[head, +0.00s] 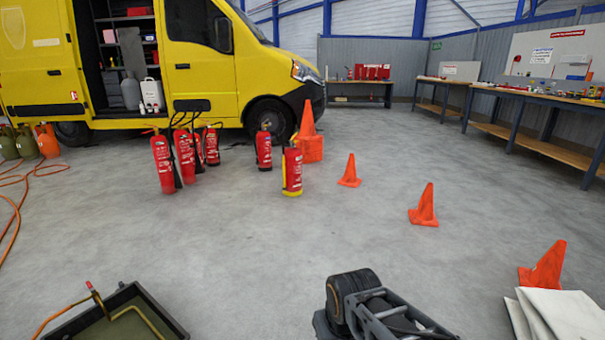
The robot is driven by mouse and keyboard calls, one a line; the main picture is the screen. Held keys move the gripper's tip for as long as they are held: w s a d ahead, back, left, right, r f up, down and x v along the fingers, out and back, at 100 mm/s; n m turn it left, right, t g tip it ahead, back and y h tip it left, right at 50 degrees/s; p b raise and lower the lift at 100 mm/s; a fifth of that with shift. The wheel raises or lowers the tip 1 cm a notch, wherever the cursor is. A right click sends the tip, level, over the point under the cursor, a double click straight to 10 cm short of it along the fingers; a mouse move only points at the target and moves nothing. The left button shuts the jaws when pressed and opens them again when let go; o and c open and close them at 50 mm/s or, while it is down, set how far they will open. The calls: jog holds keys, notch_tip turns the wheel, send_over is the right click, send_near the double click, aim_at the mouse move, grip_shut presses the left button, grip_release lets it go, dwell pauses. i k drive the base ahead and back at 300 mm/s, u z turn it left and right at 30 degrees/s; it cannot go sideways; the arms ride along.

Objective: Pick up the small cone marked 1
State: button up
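Three small orange cones stand apart on the grey floor in the head view: a far one (349,172), a middle one (424,208) and a near one (545,268) at the right. No number can be read on any of them, so I cannot tell which is marked 1. The near cone's lower part is partly hidden by white folded sheets. Part of my arm shows at the bottom centre, short of the cones. I cannot make out my gripper's fingers.
Several red extinguishers (292,172) stand left of the cones; a taller orange cone (307,120) stands behind. White sheets (568,316) lie at lower right, a dark tray (160,318) at lower left. The yellow van (200,60) and workbenches (535,95) bound the open floor.

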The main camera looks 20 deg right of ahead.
aim_at(546, 274)
jog(key=z, duration=0.3)
jog(key=i, duration=1.6)
jog(key=z, duration=1.7)
jog(key=i, duration=1.15)
jog(key=z, duration=1)
